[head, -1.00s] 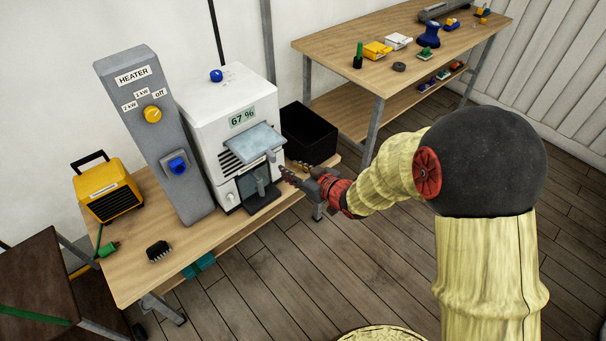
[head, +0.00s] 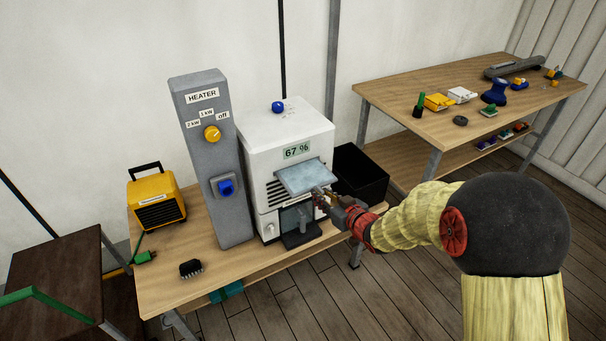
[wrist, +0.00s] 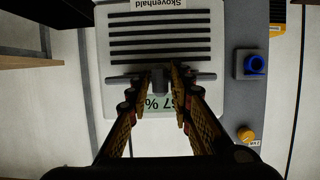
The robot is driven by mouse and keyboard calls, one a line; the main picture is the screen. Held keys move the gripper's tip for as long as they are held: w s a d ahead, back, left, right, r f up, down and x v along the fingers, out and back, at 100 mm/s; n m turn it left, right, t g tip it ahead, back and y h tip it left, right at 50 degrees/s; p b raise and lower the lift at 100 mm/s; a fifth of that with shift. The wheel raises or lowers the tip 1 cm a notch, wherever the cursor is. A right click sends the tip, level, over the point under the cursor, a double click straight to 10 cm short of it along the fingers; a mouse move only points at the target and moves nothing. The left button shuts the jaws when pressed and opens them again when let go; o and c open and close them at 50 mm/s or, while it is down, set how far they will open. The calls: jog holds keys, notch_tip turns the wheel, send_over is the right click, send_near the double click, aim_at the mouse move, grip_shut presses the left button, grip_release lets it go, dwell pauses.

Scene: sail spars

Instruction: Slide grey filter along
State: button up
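The grey filter (head: 305,177) is a flat pale panel jutting from the front of the white machine (head: 286,131), below its 67 % display. In the wrist view the filter shows edge-on as a thin grey bar (wrist: 200,77) with a short tab (wrist: 159,78) in its middle. My gripper (head: 322,201) is at the filter's outer edge in the head view. In the wrist view its two fingers (wrist: 156,82) stand on either side of the tab, with narrow gaps visible. The gripper looks open. Contact at the fingertips is hard to tell.
A grey heater column (head: 209,160) stands close left of the machine. A black bin (head: 360,178) is right of it. A yellow heater (head: 156,199) and a black chip-like part (head: 190,268) are farther left on the bench (head: 172,295). A second table (head: 397,98) stands behind right.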

aim_at(303, 172)
grip_shut()
jog(key=shift+w+a+f, duration=0.1)
jog(key=shift+w+a, duration=1.05)
jog(key=shift+w, duration=0.6)
jog(key=shift+w+a+r, duration=0.1)
jog(key=shift+w+a, duration=1.1)
jog(key=shift+w, duration=0.5)
jog(key=shift+w+a+f, duration=0.1)
jog(key=shift+w+a, duration=1.05)
jog(key=shift+w, duration=0.6)
jog(key=shift+o, duration=2.3)
grip_release()
